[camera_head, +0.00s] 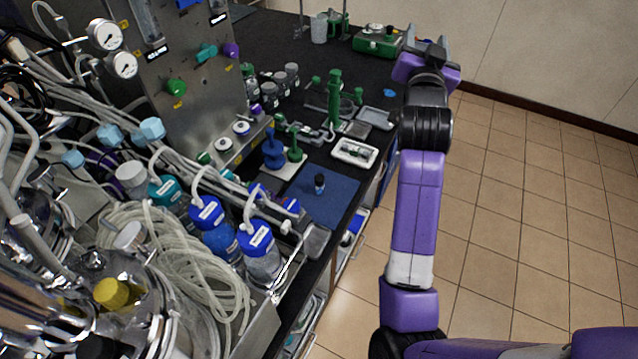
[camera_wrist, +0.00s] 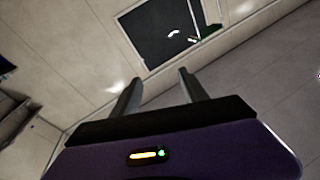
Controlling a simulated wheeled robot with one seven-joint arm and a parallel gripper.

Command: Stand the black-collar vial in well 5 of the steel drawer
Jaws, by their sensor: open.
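A small dark vial (camera_head: 319,184) stands upright on the blue mat (camera_head: 335,205) on the black bench. Its top looks black, but it is too small to tell the collar apart. My gripper (camera_head: 426,46) is raised at the end of my purple arm, right of the bench and well apart from the vial. In the wrist view my gripper (camera_wrist: 159,78) has its two fingers apart with nothing between them. A steel drawer with numbered wells cannot be made out.
A white tray (camera_head: 355,152) lies behind the mat. A green stand (camera_head: 334,100) and several bottles crowd the bench further back. Blue-capped bottles (camera_head: 260,250) and coiled tubing (camera_head: 170,255) fill the left. Open shelves show under the bench edge. The tiled floor (camera_head: 520,200) at right is clear.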

